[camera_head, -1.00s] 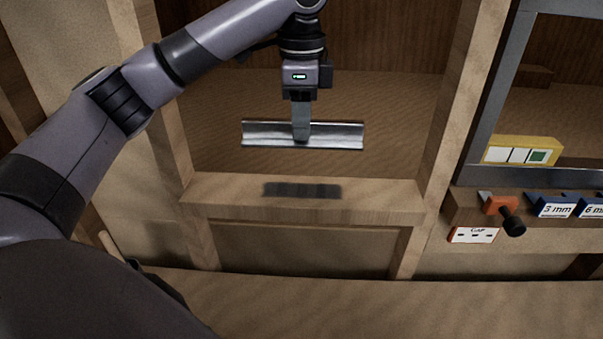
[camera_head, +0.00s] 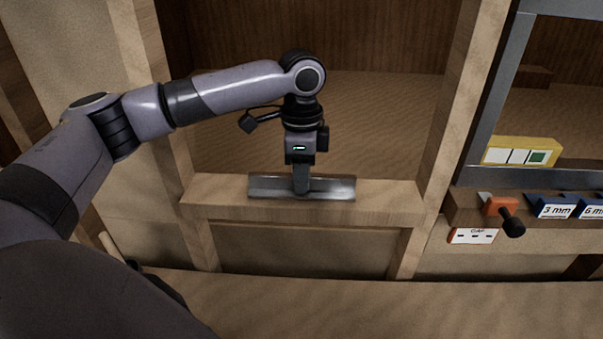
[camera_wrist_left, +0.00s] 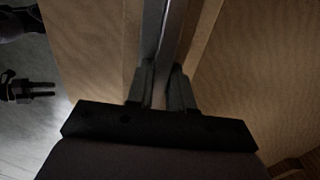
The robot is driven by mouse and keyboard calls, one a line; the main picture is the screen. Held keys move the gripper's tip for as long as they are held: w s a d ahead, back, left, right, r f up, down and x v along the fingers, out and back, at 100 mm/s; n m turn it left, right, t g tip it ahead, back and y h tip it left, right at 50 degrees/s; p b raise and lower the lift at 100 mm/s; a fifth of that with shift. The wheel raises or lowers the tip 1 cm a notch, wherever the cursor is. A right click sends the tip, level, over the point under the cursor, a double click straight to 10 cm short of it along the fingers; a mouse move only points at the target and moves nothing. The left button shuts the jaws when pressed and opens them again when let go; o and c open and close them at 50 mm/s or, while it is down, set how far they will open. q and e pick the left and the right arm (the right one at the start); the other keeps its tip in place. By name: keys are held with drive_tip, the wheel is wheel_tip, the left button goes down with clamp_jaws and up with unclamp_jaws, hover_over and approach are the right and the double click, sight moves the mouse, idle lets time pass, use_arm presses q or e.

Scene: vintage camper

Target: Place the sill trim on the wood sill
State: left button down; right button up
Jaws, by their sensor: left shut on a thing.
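The sill trim (camera_head: 330,187) is a long grey metal angle strip. My left gripper (camera_head: 301,190) is shut on its middle, pointing down from above. The trim lies lengthwise along the wood sill (camera_head: 395,196), on its top or just over it; I cannot tell if it touches. Bare wood shows at both ends of the trim. In the left wrist view the trim (camera_wrist_left: 174,40) runs up between the two fingers (camera_wrist_left: 162,90). A dark two-pronged shape (camera_wrist_left: 30,92) at that view's left edge may be my right gripper; its opening is unclear.
Wooden posts (camera_head: 450,120) flank the sill. At right a shelf carries an orange clamp-like tool (camera_head: 500,206) and blue blocks marked 3 mm (camera_head: 553,208) and 6 mm. A yellow box (camera_head: 522,151) stands above them. A bare wooden surface (camera_head: 400,300) lies in front.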

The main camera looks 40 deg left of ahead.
use_arm(q)
drive_tip(key=shift+f, duration=0.15)
drive_tip(key=c, duration=1)
unclamp_jaws()
wheel_tip(320, 180, up, 12)
drive_tip(key=shift+r, duration=0.2)
drive_tip(key=shift+s+f, duration=0.1)
